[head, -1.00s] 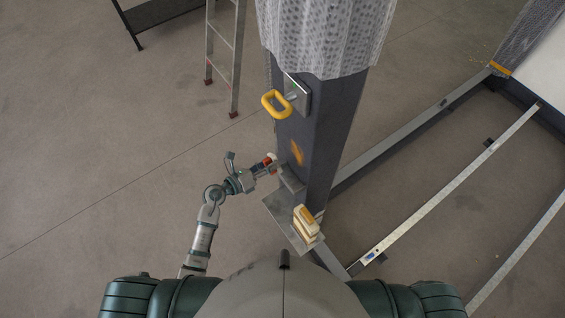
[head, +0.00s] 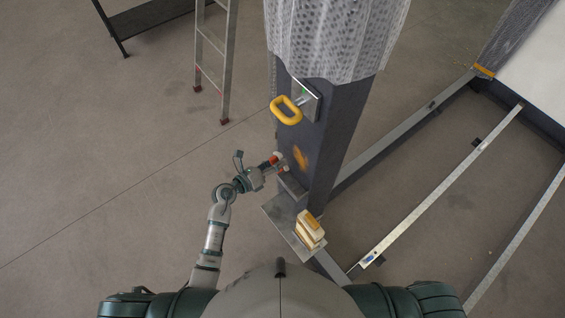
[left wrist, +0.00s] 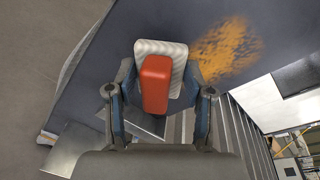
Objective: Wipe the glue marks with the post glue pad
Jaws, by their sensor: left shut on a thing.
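My left gripper (head: 272,168) is shut on a pad with a red-orange grip and a pale ribbed face. In the left wrist view the pad (left wrist: 155,80) sits between the fingers (left wrist: 157,110), its pale face toward the dark post. An orange glue mark (head: 301,158) is on the post (head: 330,140), just right of the gripper. I cannot tell whether the pad touches the post. My right gripper is not in view.
A block with a yellow top (head: 309,230) stands on the base plate (head: 282,222). Patterned wrap covers the post's top. A ladder (head: 212,60) stands behind left; floor rails run right.

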